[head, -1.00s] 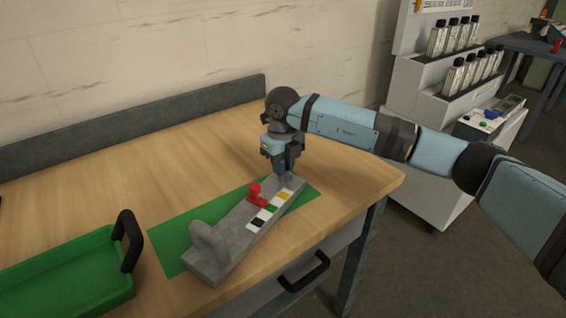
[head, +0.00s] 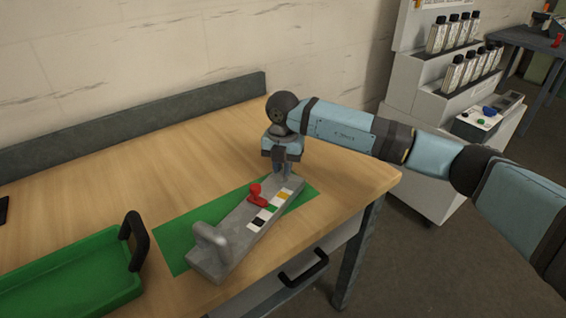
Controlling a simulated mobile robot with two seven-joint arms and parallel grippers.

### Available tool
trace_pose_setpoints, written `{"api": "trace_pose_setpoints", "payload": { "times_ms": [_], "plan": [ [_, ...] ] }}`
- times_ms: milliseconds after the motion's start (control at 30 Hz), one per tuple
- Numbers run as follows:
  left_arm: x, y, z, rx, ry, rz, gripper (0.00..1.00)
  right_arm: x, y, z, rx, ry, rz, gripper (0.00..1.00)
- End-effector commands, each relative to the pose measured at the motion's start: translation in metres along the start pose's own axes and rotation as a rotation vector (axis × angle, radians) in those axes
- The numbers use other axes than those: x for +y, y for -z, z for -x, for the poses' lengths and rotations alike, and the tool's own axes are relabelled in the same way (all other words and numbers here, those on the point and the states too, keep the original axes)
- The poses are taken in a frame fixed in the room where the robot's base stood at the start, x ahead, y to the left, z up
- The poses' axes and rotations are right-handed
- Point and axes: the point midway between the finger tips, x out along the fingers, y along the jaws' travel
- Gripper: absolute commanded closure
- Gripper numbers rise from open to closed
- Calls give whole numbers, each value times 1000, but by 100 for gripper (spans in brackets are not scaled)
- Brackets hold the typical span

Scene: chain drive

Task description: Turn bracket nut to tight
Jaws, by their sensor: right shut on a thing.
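A long grey bracket fixture (head: 229,222) lies on a green mat (head: 175,241) on the wooden bench. It has a rounded upright at its near left end. A red piece with a round knob (head: 256,191) sits on its top, beside a row of black, white, green and yellow squares (head: 271,207). My right gripper (head: 283,172) points down at the far right end of the fixture, its fingers shut on the bracket nut there. The fingers hide the nut, so its angle cannot be seen. My left gripper is out of view.
A green tray (head: 75,284) with a dark handle (head: 135,241) stands on the bench at the left. A low grey back rail (head: 150,121) runs along the wall. Bare bench top lies behind the mat. A white rack with bottles (head: 440,80) stands beyond the bench.

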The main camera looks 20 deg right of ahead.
Motion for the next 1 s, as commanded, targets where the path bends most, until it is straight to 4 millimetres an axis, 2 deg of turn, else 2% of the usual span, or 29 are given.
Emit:
{"api": "trace_pose_setpoints", "payload": {
  "times_ms": [400,1000],
  "plan": [
    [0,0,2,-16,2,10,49,1,0,2,0,-3,-225,100],
    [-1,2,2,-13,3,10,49,0,0,2,-1,-2,-270,100]
  ]
}}
